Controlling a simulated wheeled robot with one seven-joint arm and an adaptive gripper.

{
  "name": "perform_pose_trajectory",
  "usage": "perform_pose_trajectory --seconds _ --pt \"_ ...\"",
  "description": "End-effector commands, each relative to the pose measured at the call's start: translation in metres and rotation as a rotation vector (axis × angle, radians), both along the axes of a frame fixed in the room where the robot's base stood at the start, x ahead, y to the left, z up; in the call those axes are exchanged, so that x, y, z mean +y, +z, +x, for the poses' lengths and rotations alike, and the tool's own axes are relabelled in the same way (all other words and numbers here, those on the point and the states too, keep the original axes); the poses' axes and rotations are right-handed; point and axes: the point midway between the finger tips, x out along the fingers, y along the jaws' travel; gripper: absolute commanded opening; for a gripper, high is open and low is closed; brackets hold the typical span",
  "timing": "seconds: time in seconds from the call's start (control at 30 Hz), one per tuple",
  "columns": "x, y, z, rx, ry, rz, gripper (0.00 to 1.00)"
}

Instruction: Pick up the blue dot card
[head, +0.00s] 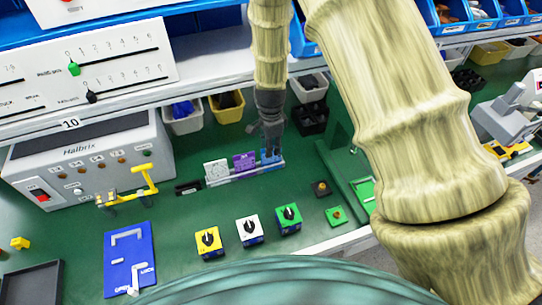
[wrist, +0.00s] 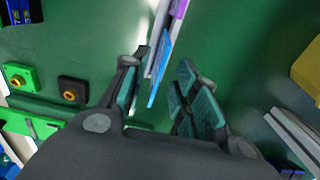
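The blue dot card (head: 268,157) stands upright at the right end of a slim grey card rack (head: 243,175), beside a purple card (head: 244,162) and a white card (head: 216,172). My gripper (head: 272,149) points down over the blue card and partly hides it; its dots cannot be made out. In the wrist view my gripper (wrist: 165,75) is open. The blue card's thin edge (wrist: 159,72) shows between the two fingers, closer to the left finger, with a gap to the right one.
Yellow, white and green rotary switches (head: 248,231) stand in front of the rack. A blue panel (head: 129,258) and the Halbrix box (head: 91,163) are to the left. Bins (head: 226,107) stand behind. A green bracket (head: 338,170) is close on the right.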

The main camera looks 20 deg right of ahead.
Motion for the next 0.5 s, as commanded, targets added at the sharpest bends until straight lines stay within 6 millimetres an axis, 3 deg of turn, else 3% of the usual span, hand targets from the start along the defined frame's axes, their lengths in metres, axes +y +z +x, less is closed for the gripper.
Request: perform_pose_trajectory --seconds 0.5 --pt "0.000 -0.042 -0.003 0.002 0.000 0.000 0.29"
